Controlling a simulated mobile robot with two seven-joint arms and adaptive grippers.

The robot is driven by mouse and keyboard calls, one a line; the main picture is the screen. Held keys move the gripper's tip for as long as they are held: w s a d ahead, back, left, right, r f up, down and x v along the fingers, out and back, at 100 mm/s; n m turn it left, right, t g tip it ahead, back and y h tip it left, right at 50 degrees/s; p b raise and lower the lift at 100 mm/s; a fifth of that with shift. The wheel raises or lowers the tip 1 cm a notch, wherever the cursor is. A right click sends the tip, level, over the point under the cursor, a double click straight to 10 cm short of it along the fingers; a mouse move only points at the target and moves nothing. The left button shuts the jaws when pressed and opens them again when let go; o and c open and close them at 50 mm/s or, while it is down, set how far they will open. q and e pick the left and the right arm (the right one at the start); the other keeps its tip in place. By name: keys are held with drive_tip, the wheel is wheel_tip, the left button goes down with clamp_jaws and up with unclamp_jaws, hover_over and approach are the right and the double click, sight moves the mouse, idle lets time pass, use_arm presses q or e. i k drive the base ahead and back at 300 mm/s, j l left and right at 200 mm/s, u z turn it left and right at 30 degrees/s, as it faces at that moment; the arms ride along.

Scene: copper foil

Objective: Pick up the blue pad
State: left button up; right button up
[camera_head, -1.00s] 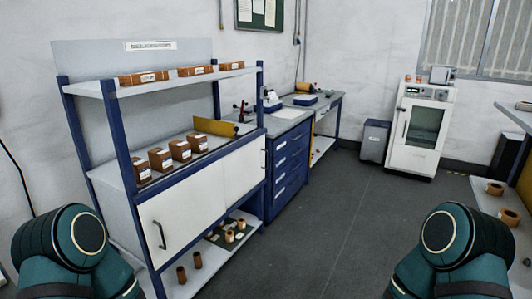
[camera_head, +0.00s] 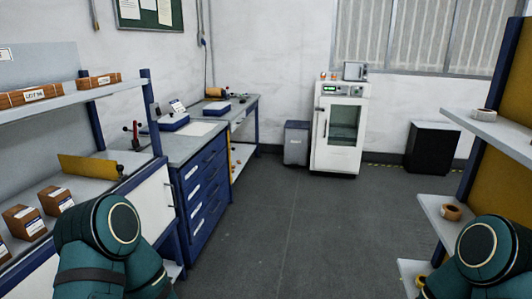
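Two flat blue items lie on the workbench left of centre. The nearer one, a blue block (camera_head: 173,124), lies on the near grey top below a small tilted white panel (camera_head: 177,106). The farther one, a blue slab (camera_head: 217,109), lies on the bench section behind. I cannot tell which of them is the blue pad. Both are well ahead of me and nothing touches them. Only upper parts of my two arms show, at lower left and lower right. Neither of my grippers is in view.
The near bench has a blue drawer cabinet (camera_head: 200,190). A shelf unit with boxes (camera_head: 25,222) stands at the left. Another shelf unit (camera_head: 505,135) stands at the right. A white oven-like cabinet (camera_head: 340,130) and a grey bin (camera_head: 297,143) stand at the back. The middle floor (camera_head: 300,220) is clear.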

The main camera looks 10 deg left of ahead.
sight(142, 133)
drive_tip(key=i+l, duration=0.1)
drive_tip(key=i, duration=0.6)
drive_tip(key=i+l+u, duration=0.1)
drive_tip(key=i, duration=0.6)
drive_tip(key=i+u, duration=0.35)
drive_tip(key=i+l+u, duration=0.2)
drive_tip(key=u, duration=0.15)
drive_tip(key=i+l+u, duration=0.2)
drive_tip(key=u, duration=0.15)
drive_tip(key=i+l+u, duration=0.65)
drive_tip(key=k+l, duration=0.05)
